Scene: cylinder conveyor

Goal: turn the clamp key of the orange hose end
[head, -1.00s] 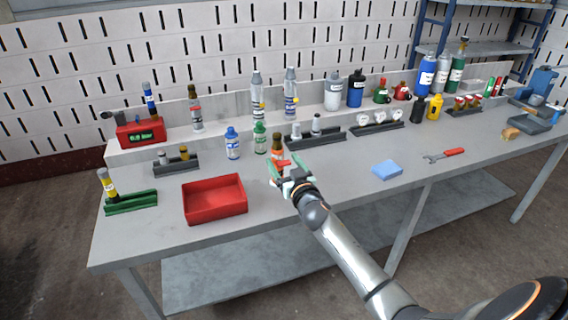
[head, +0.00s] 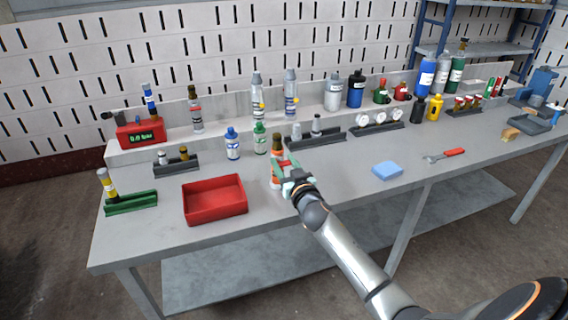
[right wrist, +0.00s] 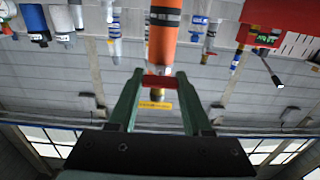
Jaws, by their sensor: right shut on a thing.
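The orange hose end (right wrist: 163,42) hangs into the top of the right wrist view as an orange cylinder with dark bands. In the head view its dark neck (head: 277,142) shows at the front middle of the bench, and my gripper partly hides its body. A red clamp key (right wrist: 158,82) sits between the green fingers of my right gripper (right wrist: 157,84), at the hose end. The fingers are shut on this key. In the head view my right gripper (head: 284,177) is right at the hose end. My left gripper is not in view.
A red tray (head: 214,216) stands to the left on the bench. Blue (head: 232,144) and green (head: 260,138) bottles stand close behind the gripper. A blue sponge (head: 387,170) and a red-handled wrench (head: 445,155) lie to the right. The front bench top is mostly clear.

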